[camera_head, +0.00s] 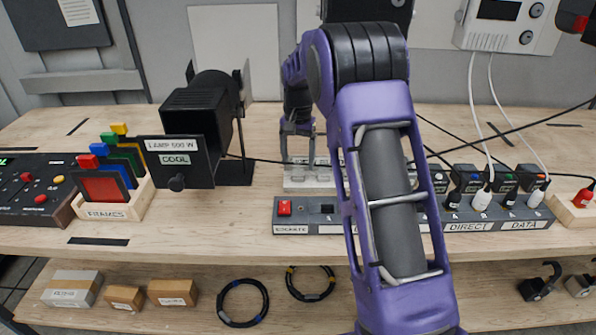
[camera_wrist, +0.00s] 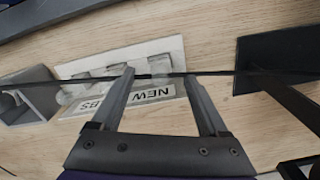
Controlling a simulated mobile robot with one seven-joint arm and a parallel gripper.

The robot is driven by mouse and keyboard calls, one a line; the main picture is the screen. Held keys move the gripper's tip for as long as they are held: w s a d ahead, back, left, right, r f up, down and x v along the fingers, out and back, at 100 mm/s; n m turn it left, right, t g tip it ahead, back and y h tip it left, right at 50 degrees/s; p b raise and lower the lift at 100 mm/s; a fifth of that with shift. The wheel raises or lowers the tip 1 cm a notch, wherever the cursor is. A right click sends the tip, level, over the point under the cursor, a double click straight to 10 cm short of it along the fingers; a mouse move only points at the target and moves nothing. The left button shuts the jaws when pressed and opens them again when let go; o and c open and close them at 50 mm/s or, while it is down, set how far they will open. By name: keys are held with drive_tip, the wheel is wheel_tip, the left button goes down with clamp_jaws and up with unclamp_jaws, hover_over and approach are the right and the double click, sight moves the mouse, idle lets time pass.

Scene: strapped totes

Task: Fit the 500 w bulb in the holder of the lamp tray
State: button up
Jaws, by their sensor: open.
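The black lamp (camera_head: 190,115) stands left of centre on the bench, with labels reading LAMP 500 W and COOL. Its dark base plate (camera_head: 236,174) seems to show in the wrist view too (camera_wrist: 278,55). I cannot make out the 500 W bulb or the lamp's holder.
A dark cable (camera_head: 265,160) runs across near my fingers. A socket strip (camera_head: 325,229) lies in front of the tray, partly behind my arm. A frames rack (camera_head: 115,205) stands left. Boxes (camera_head: 172,292) and cable coils (camera_head: 243,302) lie on the lower shelf.

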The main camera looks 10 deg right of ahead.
sight(298, 163)
drive_tip(key=shift+f, duration=2.05)
clamp_jaws()
drive_tip(key=shift+r, duration=0.1)
drive_tip(key=shift+w+r+p, duration=0.1)
drive_tip(key=shift+r+p, duration=0.55)
drive_tip(key=shift+r, duration=1.3)
